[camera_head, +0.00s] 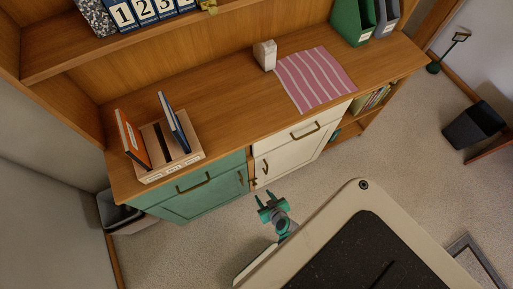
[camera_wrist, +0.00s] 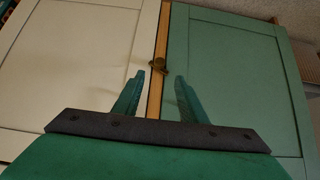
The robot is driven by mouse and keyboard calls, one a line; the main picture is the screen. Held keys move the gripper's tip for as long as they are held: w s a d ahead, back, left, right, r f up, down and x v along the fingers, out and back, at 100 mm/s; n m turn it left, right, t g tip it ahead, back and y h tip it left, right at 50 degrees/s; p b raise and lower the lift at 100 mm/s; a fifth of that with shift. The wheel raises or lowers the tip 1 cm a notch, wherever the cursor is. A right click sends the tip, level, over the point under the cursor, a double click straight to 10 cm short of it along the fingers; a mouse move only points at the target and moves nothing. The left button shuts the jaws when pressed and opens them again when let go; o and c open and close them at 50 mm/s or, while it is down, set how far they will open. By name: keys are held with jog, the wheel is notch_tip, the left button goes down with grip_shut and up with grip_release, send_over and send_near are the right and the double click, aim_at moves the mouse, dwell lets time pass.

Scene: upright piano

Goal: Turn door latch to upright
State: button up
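The small brass door latch (camera_wrist: 158,66) sits on the wooden strip (camera_wrist: 157,92) between the white door (camera_wrist: 70,70) and the green door (camera_wrist: 230,75). It also shows tiny and dark in the head view (camera_head: 253,182), and its exact angle is hard to tell. The white door (camera_head: 285,160) and green door (camera_head: 205,200) look shut. My gripper (camera_head: 271,196) is open and empty in front of the cabinet, pointing at it. In the wrist view, my gripper's two green fingers (camera_wrist: 160,77) stand apart, with the latch just beyond their tips, near the middle of the gap.
The desktop (camera_head: 225,100) above the doors holds a book rack (camera_head: 170,165), a white box (camera_head: 265,54) and a striped pink cloth (camera_head: 313,78). Brass handles (camera_head: 194,183) jut from the cabinet front. A grey bin (camera_head: 118,213) stands at its left.

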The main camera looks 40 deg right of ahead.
aim_at(255, 185)
jog(key=shift+x, duration=5.25)
jog(key=shift+c, duration=0.7)
grip_shut()
